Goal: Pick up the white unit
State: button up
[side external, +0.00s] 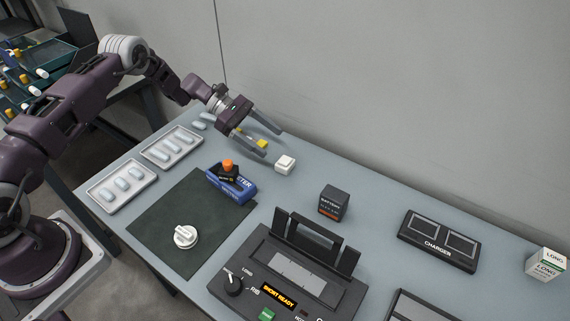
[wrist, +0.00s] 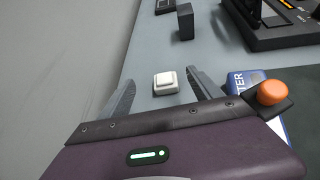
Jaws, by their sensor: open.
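A small white unit (side external: 285,165) with a raised square top sits on the grey table near the wall side. In the wrist view the white unit (wrist: 166,83) appears between my two fingers, beyond them or near their tips. My gripper (side external: 274,144) is open and empty, with its fingers pointing toward the unit from the upper left. It also shows in the wrist view (wrist: 160,78). The fingers do not appear to touch the unit.
A blue meter (side external: 231,183) with an orange-topped black part stands close by. A battery (side external: 334,203), the splicer (side external: 290,272) and a charger (side external: 438,241) lie to the right. A yellow piece (side external: 262,143) shows by my fingers. A white round part (side external: 186,237) rests on the dark mat (side external: 160,215).

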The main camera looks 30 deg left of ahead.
aim_at(284, 160)
notch_tip(284, 160, down, 3)
jog(key=shift+d+f+n, duration=0.1)
jog(key=shift+n, duration=0.4)
jog(key=x, duration=0.6)
jog(key=shift+s+d, duration=0.1)
jog(key=shift+d, duration=0.2)
jog(key=c, duration=1.5)
